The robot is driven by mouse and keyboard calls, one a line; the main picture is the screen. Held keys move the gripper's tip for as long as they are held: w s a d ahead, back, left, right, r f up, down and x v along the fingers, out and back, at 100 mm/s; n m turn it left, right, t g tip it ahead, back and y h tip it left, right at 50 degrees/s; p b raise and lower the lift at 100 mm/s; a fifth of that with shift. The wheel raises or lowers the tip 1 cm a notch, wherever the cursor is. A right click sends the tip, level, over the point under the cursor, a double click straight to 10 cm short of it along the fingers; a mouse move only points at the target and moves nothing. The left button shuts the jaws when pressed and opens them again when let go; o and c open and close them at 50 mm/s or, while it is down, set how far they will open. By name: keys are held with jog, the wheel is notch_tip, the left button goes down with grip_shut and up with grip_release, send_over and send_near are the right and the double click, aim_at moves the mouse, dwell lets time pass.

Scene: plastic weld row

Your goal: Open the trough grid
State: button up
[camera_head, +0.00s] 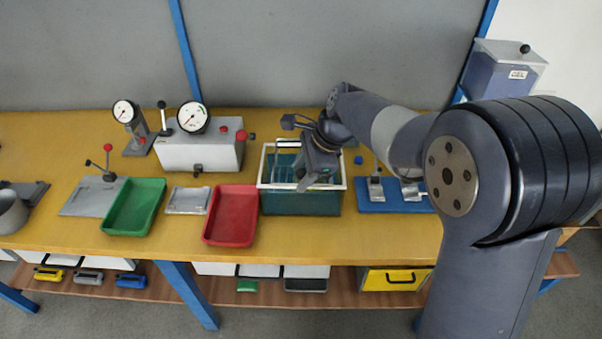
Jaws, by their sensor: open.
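The trough (300,203) is a dark green-blue tank with a pale rim, standing on the yellow bench near the middle. A grid with light bars (283,172) shows at its opening, partly hidden behind my gripper. My gripper (304,186) is over the trough, pointing down, with its jaws open. Whether the fingers touch the grid cannot be told from this view. My arm comes in from the right and covers part of the bench behind the trough.
A red tray (232,216) sits close to the trough's left side, with a green tray (134,206) further left. A blue plate with metal fixtures (371,196) lies to the right. A grey machine with a dial (200,150) stands behind left. The bench front at right is clear.

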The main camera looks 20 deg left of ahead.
jog(key=shift+a+f, duration=0.15)
jog(key=shift+f, duration=0.25)
grip_shut()
dwell(0.4)
